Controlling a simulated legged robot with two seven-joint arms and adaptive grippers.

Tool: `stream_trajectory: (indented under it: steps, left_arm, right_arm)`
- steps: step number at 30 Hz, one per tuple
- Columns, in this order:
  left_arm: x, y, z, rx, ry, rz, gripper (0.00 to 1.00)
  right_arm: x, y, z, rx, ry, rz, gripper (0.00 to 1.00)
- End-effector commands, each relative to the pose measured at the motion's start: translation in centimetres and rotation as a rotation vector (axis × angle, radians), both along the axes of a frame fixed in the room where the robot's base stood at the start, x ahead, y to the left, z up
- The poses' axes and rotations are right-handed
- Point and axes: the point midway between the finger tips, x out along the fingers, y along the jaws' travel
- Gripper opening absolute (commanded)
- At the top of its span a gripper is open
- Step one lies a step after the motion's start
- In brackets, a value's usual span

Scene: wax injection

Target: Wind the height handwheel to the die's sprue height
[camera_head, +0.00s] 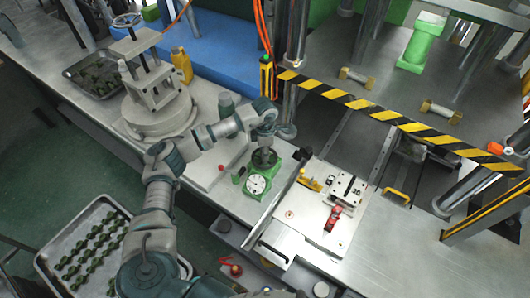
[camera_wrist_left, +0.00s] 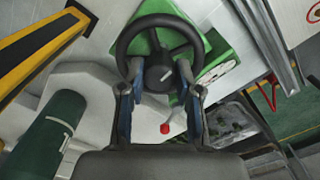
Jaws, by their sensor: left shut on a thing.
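The black handwheel (camera_head: 264,159) sits on a green housing (camera_head: 251,192) with a white round dial (camera_head: 257,184) on its front. In the left wrist view the handwheel (camera_wrist_left: 122,42) shows its rim, spokes and hub. My left gripper (camera_head: 265,147) is above the wheel, pointing down at it. In the left wrist view the two fingers of my left gripper (camera_wrist_left: 160,72) reach over the near side of the rim, shut on the wheel. The exact finger contact is partly hidden. The dial's reading is too small to tell. My right gripper is not in view.
A red-knobbed lever (camera_head: 221,168) stands left of the housing. A metal fixture with a red clamp (camera_head: 333,218) lies to the right. A yellow-black striped bar (camera_head: 385,115) crosses behind. A round-based press (camera_head: 155,105) and a tray of green parts (camera_head: 52,243) are at left.

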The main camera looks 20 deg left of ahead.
Motion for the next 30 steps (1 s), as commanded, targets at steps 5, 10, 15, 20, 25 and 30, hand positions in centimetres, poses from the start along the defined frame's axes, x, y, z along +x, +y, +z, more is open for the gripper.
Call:
stream_trajectory:
  steps: [5, 10, 15, 20, 25, 30]
  left_arm:
    - [0.1, 0.1, 0.1, 0.001, -0.004, -0.025, 0.00]
    - [0.1, 0.1, 0.1, 0.001, -0.004, -0.030, 0.00]
    - [0.1, 0.1, 0.1, 0.001, -0.004, -0.030, 0.00]
    - [0.1, 0.1, 0.1, 0.001, -0.004, -0.029, 0.56]
    - [0.0, 0.1, 0.1, 0.002, -0.003, -0.030, 0.59]
    - [0.0, 0.0, 0.2, 0.000, -0.002, -0.031, 0.59]
  right_arm:
    - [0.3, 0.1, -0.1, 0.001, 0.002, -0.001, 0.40]
    - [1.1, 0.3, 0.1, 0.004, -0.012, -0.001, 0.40]
    - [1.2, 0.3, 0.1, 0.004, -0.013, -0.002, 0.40]
    - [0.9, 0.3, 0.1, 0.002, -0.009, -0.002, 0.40]
    - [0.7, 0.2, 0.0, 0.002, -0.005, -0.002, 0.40]
    - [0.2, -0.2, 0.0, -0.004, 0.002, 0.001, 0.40]
